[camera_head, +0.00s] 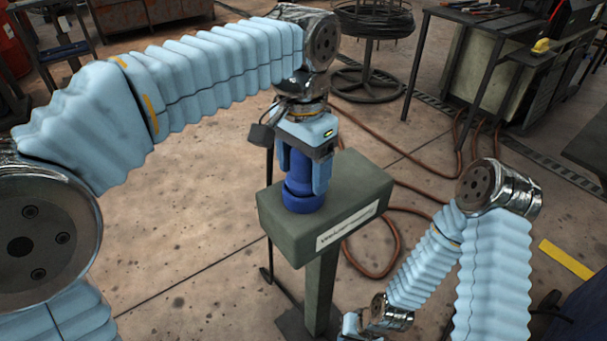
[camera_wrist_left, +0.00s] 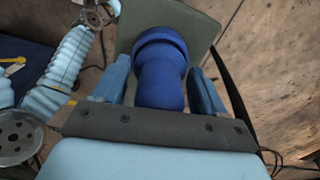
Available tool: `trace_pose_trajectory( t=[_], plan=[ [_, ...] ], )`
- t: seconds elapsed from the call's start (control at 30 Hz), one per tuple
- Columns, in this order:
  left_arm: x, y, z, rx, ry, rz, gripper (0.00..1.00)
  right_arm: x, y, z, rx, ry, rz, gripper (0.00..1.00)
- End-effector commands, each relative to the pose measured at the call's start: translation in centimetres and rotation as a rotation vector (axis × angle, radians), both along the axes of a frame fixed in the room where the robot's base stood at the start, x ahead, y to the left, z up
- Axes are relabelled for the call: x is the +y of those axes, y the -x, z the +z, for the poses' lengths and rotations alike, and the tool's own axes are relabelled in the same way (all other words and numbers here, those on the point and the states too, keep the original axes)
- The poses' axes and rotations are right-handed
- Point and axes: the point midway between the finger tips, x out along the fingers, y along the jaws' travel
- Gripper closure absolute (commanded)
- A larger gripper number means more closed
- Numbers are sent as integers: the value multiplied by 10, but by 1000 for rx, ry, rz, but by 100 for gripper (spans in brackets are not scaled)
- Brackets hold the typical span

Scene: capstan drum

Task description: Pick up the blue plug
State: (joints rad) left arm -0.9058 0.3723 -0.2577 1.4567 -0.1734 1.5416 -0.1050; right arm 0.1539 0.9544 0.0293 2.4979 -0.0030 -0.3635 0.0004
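The blue plug (camera_head: 302,196) stands upright on the grey-green top of a pedestal (camera_head: 361,186). It has a wide collar low down and a narrower body above. My left gripper (camera_head: 305,184) points down over it, with one finger on each side. In the left wrist view the plug (camera_wrist_left: 158,82) sits between the two fingers of the left gripper (camera_wrist_left: 160,75), and narrow gaps show on both sides, so the gripper is open around it. My right arm is folded at the lower right; its wrist end is cut off by the bottom edge and its fingers cannot be made out.
The pedestal has a white label (camera_head: 347,226) and a post down to the floor. Brown hoses (camera_head: 385,262) lie on the floor behind and right of it. A workbench (camera_head: 500,70) and a wire reel (camera_head: 372,50) stand at the back.

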Motion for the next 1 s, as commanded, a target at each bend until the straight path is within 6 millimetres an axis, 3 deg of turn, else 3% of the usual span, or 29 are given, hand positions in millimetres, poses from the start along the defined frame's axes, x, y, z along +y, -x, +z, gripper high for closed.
trace_pose_trajectory(
  t=[0.03,0.3,0.67,0.83,1.0],
  plan=[
    [0,0,0,0,0,0,37,0,0,0,0,0,0,100],
    [0,0,0,0,0,0,76,0,0,0,0,0,0,100],
    [0,0,8,0,0,0,76,0,0,3,0,0,0,100],
    [0,-1,33,-2,1,1,76,0,0,9,0,-1,1,100],
    [-15,22,64,-4,2,-3,76,1,0,14,0,-1,2,100]
  ],
)
